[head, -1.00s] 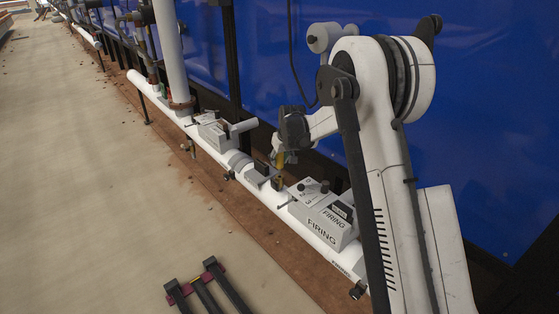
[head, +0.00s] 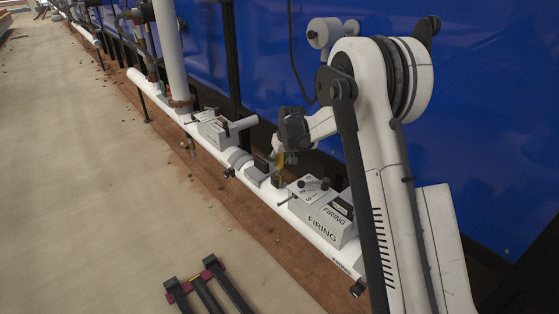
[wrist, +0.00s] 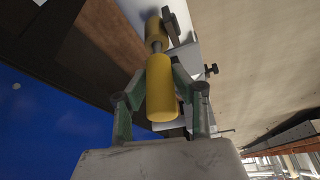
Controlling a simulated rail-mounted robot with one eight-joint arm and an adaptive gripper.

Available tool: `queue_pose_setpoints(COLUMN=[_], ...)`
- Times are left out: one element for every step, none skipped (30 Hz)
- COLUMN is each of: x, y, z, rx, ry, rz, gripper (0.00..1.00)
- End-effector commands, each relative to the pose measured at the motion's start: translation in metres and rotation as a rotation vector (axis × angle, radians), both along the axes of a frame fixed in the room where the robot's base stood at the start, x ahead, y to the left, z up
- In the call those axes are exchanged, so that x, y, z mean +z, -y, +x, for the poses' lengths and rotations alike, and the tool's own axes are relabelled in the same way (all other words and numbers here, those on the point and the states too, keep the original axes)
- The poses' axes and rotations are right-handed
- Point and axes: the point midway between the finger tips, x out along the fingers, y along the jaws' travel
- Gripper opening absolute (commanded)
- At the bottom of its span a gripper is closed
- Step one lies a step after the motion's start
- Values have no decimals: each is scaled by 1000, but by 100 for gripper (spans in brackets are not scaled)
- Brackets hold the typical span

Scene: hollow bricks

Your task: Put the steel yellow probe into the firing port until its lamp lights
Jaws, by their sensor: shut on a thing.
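My gripper (head: 286,158) hangs over the white pipe, left of the grey box marked FIRING (head: 322,228). It is shut on the yellow probe (head: 280,162). In the wrist view my green fingers (wrist: 160,92) clasp the probe's thick yellow body (wrist: 161,95). A steel section (wrist: 156,46) runs on from its far end to a second yellow piece (wrist: 153,27). I cannot tell whether that piece belongs to the probe or to a fitting on the pipe. The firing port's opening and any lit lamp cannot be made out.
The white pipe (head: 262,196) runs low along the blue wall (head: 480,110). Another grey box (head: 215,130) sits farther along it. A dark rack with red ends (head: 205,288) lies on the floor at the front. The floor to the left is open.

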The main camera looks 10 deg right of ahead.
Motion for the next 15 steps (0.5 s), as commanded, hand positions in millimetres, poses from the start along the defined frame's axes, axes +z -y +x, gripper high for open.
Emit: queue_pose_setpoints(x=[-1,-2,-3,-3,-4,-4,-5,-5,-6,-6,-7,-8,-8,-9,-9], y=[0,0,0,0,0,0,0,0,0,0,0,0,0,0,0], z=[0,0,0,0,0,0,0,0,0,0,0,0,0,0,0], rx=[0,0,0,0,0,0,0,0,0,0,0,0,0,0,0], ry=[0,0,0,0,0,0,0,0,0,0,0,0,0,0,0], rz=[0,0,0,0,0,0,0,0,0,0,0,0,0,0,0], gripper=[0,0,0,0,0,0,0,0,0,0,0,0,0,0,0])
